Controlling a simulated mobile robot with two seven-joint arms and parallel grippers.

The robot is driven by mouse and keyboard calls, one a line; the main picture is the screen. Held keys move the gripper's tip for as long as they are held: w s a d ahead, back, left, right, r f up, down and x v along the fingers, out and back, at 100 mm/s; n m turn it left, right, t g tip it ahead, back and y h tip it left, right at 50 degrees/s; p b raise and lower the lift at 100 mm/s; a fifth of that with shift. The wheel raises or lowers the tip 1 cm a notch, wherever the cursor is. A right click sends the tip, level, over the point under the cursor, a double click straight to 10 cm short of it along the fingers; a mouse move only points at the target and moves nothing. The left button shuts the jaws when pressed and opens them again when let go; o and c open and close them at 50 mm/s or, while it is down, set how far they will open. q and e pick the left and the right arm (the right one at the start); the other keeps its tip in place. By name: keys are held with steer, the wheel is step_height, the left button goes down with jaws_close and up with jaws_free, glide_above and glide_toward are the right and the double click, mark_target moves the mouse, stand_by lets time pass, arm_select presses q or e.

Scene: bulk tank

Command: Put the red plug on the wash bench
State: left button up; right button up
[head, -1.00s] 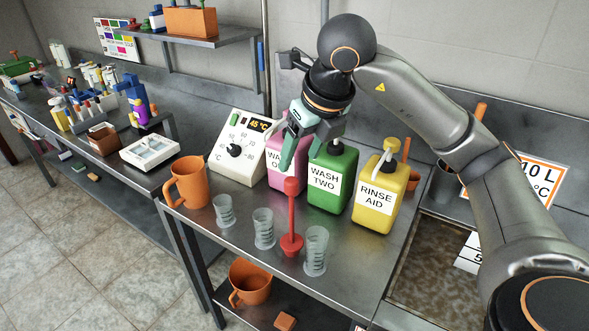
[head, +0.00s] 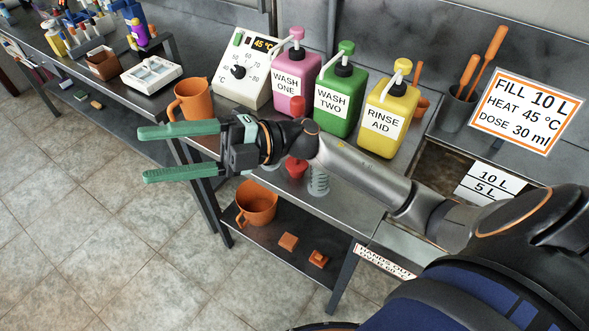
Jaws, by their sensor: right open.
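The red plug stands upright on the metal bench (head: 348,212) that carries the wash bottles. Its cup-shaped base (head: 297,168) shows below my right arm and its red top shows above it; the shaft between is hidden by the arm. My right gripper (head: 141,155) is open and empty, its two green fingers pointing left, well left of the plug and in front of the orange jug. My left gripper is not in view.
Pink, green (head: 340,100) and yellow (head: 388,116) bottles stand behind the plug, beside a white temperature box (head: 243,68). A clear measuring cup (head: 318,184) is just right of the plug. An orange jug (head: 192,99) stands left. A sink lies at the right.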

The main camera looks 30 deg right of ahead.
steer(key=w+d+f+m+t+h, duration=0.3)
steer(key=d+f+m+t+h, duration=0.3)
steer(key=f+m, duration=0.5)
steer(key=w+d+f+m+t+h, duration=0.25)
steer(key=f+m+t+h, duration=0.55)
steer(key=m, duration=0.4)
steer(key=s+d+f+m+g+h, duration=0.2)
steer(key=s+f+m+g, duration=0.1)
steer(key=s+f, duration=0.5)
steer(key=s+d+f+m+g+h, duration=0.2)
steer(key=s+f, duration=0.6)
steer(key=f, duration=0.6)
steer(key=m+g+h, duration=0.1)
steer(key=m+g, duration=0.1)
steer(key=shift+s+f+g, duration=0.25)
steer(key=shift+s+g, duration=0.15)
steer(key=shift+c, duration=0.2)
